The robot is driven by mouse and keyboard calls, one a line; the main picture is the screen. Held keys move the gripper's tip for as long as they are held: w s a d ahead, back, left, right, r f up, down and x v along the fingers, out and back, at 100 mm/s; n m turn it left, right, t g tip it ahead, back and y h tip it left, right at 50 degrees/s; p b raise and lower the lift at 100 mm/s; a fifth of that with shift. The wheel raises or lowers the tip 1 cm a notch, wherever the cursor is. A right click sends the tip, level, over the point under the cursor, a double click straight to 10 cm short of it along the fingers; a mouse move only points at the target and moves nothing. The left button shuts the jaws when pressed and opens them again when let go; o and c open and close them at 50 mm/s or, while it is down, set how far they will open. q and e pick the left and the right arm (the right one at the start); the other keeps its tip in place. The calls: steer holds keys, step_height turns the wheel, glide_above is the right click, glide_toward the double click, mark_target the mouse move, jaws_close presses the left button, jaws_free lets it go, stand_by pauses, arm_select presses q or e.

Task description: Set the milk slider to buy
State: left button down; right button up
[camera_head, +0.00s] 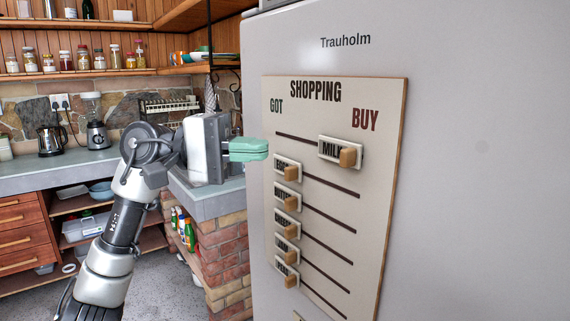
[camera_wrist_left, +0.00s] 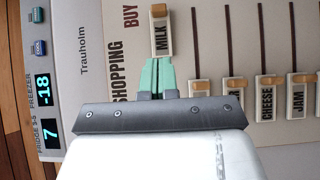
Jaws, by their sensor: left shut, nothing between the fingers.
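The shopping board (camera_head: 385,220) is on the fridge door, with GOT at its left and BUY at its right. The milk slider (camera_head: 328,150) is a white tile with a wooden knob, at the right end of the top slot, under BUY. My left gripper (camera_head: 262,149) has green fingers, shut and empty, left of the tile near the board's left edge. A gap shows between fingertips and tile in the head view. In the left wrist view the fingers (camera_wrist_left: 158,68) point at the lower end of the milk slider (camera_wrist_left: 162,42). My right gripper is out of view.
Several other sliders, such as cheese (camera_wrist_left: 266,100) and jam (camera_wrist_left: 296,100), sit at the GOT end of their slots below. The fridge door (camera_head: 480,180) is clear right of the board. A brick plinth with a grey top (camera_head: 215,204) stands left of the fridge.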

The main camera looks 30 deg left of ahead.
arm_select(q)
steer(key=a, duration=0.3)
steer(key=shift+s+a+f, duration=0.1)
steer(key=shift+s+f, duration=0.1)
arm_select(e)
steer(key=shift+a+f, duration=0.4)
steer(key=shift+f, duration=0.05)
